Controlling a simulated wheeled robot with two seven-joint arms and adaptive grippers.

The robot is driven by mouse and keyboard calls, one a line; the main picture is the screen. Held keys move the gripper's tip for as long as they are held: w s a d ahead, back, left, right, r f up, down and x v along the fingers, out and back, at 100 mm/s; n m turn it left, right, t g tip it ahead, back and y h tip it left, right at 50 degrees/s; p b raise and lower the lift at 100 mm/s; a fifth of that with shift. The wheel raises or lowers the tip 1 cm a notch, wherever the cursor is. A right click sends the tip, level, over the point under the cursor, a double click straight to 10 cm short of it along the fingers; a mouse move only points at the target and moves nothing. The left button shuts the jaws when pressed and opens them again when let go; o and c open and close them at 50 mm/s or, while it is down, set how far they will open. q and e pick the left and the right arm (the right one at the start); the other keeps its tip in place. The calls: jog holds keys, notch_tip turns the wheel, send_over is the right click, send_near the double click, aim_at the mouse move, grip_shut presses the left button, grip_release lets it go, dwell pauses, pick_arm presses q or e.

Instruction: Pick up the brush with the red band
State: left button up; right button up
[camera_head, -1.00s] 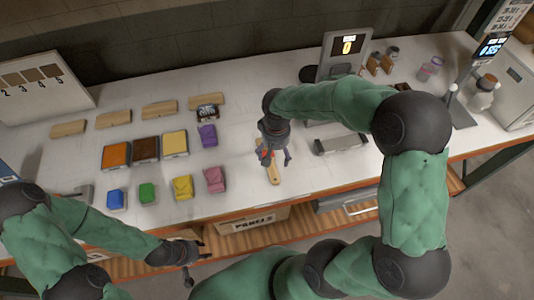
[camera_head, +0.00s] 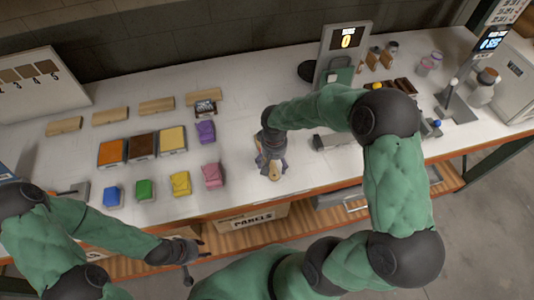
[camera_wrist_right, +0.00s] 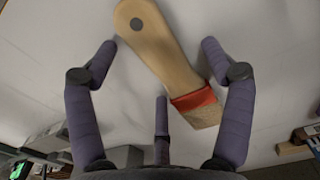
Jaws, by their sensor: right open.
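The brush with the red band (camera_wrist_right: 193,98) lies on the white table in the right wrist view, its wooden handle running to the upper left and its bristles to the lower right. My right gripper (camera_wrist_right: 159,48) is open, its fingers spread on both sides of the brush, and nothing is gripped. In the head view, my right gripper (camera_head: 270,163) is over the brush (camera_head: 275,174) near the table's front edge and hides most of it. My left gripper (camera_head: 190,256) hangs in front of the table, away from the brush; whether it is open is unclear.
Left of the brush are coloured packets, such as a pink one (camera_head: 212,176) and a purple one (camera_head: 205,132), plus orange, brown and yellow trays. A grey block (camera_head: 335,140) and a display stand (camera_head: 345,55) are to the right and behind. The table (camera_head: 240,125) is clear around the brush.

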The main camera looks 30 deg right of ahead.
jog(key=c, duration=1.3)
